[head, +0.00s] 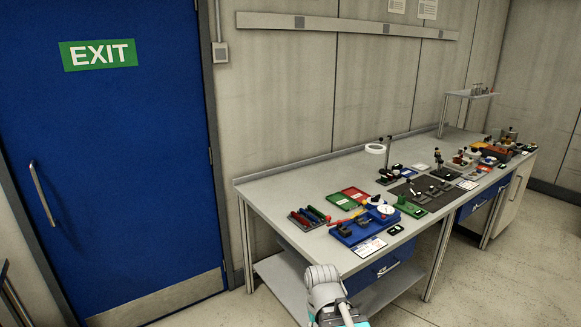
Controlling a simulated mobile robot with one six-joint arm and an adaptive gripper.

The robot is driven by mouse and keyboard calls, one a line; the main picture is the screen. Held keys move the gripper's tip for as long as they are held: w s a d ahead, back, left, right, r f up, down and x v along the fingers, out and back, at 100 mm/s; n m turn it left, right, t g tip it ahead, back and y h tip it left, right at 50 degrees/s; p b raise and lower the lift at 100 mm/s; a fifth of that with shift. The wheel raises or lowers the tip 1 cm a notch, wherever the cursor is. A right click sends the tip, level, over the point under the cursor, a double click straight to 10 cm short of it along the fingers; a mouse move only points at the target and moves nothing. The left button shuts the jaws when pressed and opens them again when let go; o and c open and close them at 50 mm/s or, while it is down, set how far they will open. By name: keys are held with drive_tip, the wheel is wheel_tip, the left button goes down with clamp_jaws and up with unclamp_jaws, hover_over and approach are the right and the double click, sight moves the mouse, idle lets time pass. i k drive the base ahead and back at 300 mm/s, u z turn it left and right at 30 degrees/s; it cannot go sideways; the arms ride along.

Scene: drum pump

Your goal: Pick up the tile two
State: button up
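I cannot pick out tile two for certain at this distance. Several small flat dark and white pieces that could be tiles lie on the workbench (275,196). One lies at the front edge, a small black-and-white piece (395,230), right of a white printed card (369,247). Any markings on it are too small to read. Part of my grey arm shows at the bottom centre, in front of the bench's near end. My gripper is not in view.
A blue tray (347,239), a green tray (337,201), a red tray (356,193), a dark mat (424,190) and a ring lamp (375,148) crowd the bench. A blue drawer (385,272) sits below. A blue exit door (110,190) stands left. Floor in front is clear.

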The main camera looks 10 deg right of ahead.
sight(420, 199)
drive_tip(key=u, duration=0.05)
drive_tip(key=i, duration=1.3)
drive_tip(key=z, duration=2.45)
drive_tip(key=i, duration=0.55)
drive_tip(key=z, duration=0.1)
